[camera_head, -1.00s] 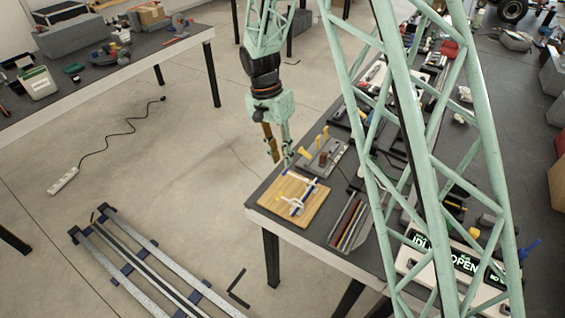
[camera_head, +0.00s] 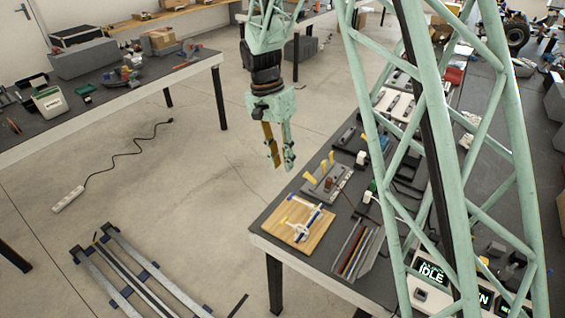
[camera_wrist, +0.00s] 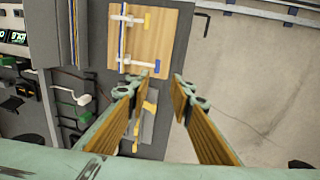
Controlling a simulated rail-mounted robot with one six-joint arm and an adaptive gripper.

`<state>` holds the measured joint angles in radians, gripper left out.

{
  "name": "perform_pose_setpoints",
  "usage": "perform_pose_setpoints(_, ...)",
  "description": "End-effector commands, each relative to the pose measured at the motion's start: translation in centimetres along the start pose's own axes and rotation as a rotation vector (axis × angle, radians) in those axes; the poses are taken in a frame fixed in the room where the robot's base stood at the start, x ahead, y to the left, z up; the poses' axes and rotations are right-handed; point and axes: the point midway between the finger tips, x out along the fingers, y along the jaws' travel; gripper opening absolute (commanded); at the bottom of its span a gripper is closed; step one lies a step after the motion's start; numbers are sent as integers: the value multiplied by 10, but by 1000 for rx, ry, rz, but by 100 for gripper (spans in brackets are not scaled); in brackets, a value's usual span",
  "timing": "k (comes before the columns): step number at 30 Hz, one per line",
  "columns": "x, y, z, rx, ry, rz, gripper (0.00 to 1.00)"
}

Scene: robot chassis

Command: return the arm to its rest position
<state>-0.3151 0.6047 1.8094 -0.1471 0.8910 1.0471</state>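My gripper (camera_head: 277,166) hangs from the green lattice arm beside the back left edge of the right-hand workbench (camera_head: 262,236). In the wrist view my gripper (camera_wrist: 160,84) has its two fingers apart with nothing between them, so it is open and empty. The fingers point down towards the bench edge and the floor. The wooden board (camera_head: 315,238) with a white and blue clamp-like part lies on the bench corner, apart from the fingers. The board also shows in the wrist view (camera_wrist: 170,45).
The bench holds a grey fixture with yellow handles (camera_head: 325,182), coloured rods (camera_head: 357,250) and a display box reading IDLE (camera_head: 431,273). Another workbench (camera_head: 125,98) stands at left. A power strip (camera_head: 68,199) and rails (camera_head: 140,275) lie on the floor. Floor between the benches is mostly clear.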

Motion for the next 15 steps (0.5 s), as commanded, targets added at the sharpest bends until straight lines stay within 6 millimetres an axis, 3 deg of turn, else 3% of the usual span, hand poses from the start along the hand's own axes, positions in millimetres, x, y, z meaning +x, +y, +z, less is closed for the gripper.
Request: perform_pose_setpoints(15, -8, 7, 0, -7, 3, -7, 21)
